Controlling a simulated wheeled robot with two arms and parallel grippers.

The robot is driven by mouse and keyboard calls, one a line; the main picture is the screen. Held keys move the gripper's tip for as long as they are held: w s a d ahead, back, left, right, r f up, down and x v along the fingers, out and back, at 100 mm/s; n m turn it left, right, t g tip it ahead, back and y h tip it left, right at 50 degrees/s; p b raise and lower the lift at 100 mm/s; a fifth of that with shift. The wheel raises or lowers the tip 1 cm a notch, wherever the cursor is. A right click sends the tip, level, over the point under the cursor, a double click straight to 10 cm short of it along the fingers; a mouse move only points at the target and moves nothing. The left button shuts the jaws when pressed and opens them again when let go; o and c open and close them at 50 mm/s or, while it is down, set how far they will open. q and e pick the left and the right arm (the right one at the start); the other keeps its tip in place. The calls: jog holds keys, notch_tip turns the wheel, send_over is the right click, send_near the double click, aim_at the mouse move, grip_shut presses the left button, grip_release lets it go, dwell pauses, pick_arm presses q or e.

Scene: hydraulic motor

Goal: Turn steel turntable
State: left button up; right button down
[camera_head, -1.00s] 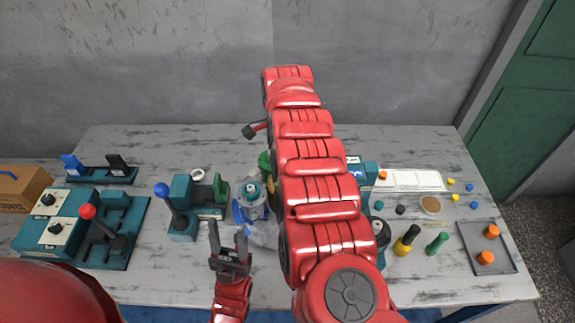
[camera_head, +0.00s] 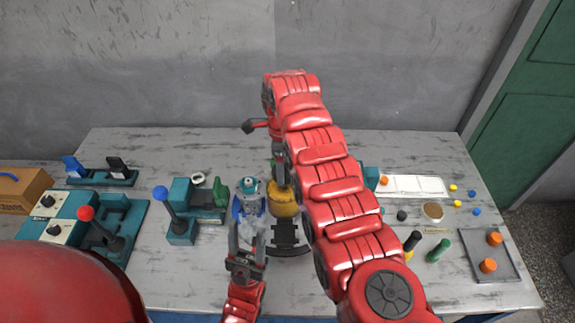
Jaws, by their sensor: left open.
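My left gripper (camera_head: 247,234) points away from me at the front middle of the table, with its two dark fingers spread. Its fingertips are close in front of a blue, white and teal part (camera_head: 249,207); whether they touch it I cannot tell. Just right of that part is a yellow rounded part (camera_head: 283,200), with a dark slotted piece (camera_head: 288,236) in front. I cannot clearly make out which of these is the steel turntable. My right arm crosses the middle and hides much behind it. A grey part above the yellow one may be my right gripper, but its fingers are unclear.
A blue-knobbed lever unit (camera_head: 181,220) stands left of my left gripper. A red-knobbed lever console (camera_head: 108,232) is further left. On the right are a green-handled tool (camera_head: 439,249) and a tray (camera_head: 512,266) with orange parts.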

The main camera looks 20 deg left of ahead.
jog(key=shift+m, duration=0.3)
dwell(0.5)
grip_release()
jog(key=shift+r, duration=0.5)
notch_tip(320, 180, up, 2)
jog(key=shift+s+r, duration=0.1)
jog(key=shift+r, duration=0.1)
notch_tip(320, 180, up, 14)
jog(key=p, duration=1.4)
